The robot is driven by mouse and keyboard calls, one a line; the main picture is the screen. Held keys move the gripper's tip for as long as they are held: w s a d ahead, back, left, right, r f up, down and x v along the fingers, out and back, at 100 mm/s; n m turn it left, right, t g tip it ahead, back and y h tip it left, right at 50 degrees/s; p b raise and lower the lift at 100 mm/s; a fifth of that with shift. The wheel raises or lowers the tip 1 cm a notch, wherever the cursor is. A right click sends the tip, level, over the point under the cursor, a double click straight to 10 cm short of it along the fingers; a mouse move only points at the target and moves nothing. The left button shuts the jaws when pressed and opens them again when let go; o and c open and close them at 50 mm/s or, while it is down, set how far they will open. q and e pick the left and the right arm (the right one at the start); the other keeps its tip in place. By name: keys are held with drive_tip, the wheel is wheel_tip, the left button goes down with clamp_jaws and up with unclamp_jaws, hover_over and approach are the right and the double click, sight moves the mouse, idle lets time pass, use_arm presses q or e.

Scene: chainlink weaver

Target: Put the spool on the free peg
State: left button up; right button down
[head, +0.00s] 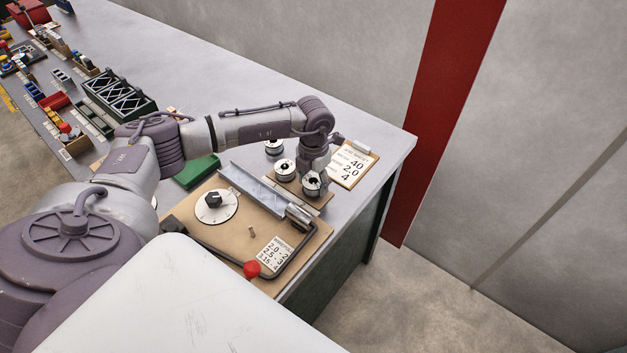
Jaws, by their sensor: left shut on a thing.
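My left gripper (314,172) reaches down from above at the right part of the bench. It is shut on a silver and black spool (312,186) at the right end of a small tan stand (322,199). Whether this spool sits on a peg or hangs just above the stand I cannot tell. A second spool (285,170) stands on the same stand to the left. A third spool (274,147) is behind it. No bare peg shows clearly on the stand; the gripper and spools cover much of it. My right gripper is out of view.
A tan board (206,238) in front carries a round white disc with a black knob (213,199), a metal bar, a short pin (252,230) and a red-knobbed lever (251,269). A clipboard (350,166) lies right of the stand, near the bench edge. Bins and parts fill the far left.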

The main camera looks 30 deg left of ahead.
use_arm(q)
drive_tip(key=o, duration=1.2)
drive_tip(key=shift+r, duration=0.1)
drive_tip(key=o, duration=0.3)
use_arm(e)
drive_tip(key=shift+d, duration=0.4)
use_arm(q)
wheel_tip(320, 180, up, 12)
drive_tip(key=shift+f, duration=0.1)
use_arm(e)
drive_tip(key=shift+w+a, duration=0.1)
use_arm(q)
drive_tip(key=shift+d, duration=0.1)
